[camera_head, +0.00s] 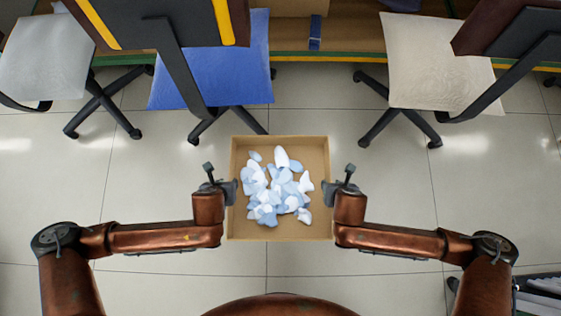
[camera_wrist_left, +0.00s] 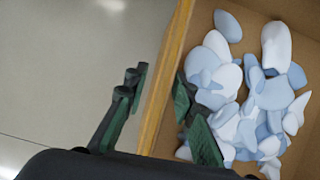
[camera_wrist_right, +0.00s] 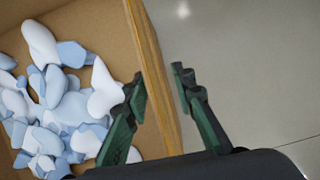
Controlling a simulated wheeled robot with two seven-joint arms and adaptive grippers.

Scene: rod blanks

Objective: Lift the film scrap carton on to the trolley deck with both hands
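The film scrap carton (camera_head: 318,232), an open-topped brown box holding white and pale blue film scraps (camera_head: 277,190), is between my two arms in the head view. My left gripper (camera_head: 228,190) is at its left wall and my right gripper (camera_head: 328,191) at its right wall. In the left wrist view, the fingers (camera_wrist_left: 163,88) straddle the wall (camera_wrist_left: 170,70), one outside and one inside, with a gap showing. In the right wrist view, the fingers (camera_wrist_right: 160,90) straddle the opposite wall (camera_wrist_right: 150,60) likewise, apart from it. No trolley deck is identifiable.
A blue-seated chair (camera_head: 215,75), a cream-seated chair (camera_head: 435,70) and a grey-seated chair (camera_head: 45,65) stand beyond the carton, before a brown bench (camera_head: 345,35). A dark rack with pale items (camera_head: 540,290) is at lower right.

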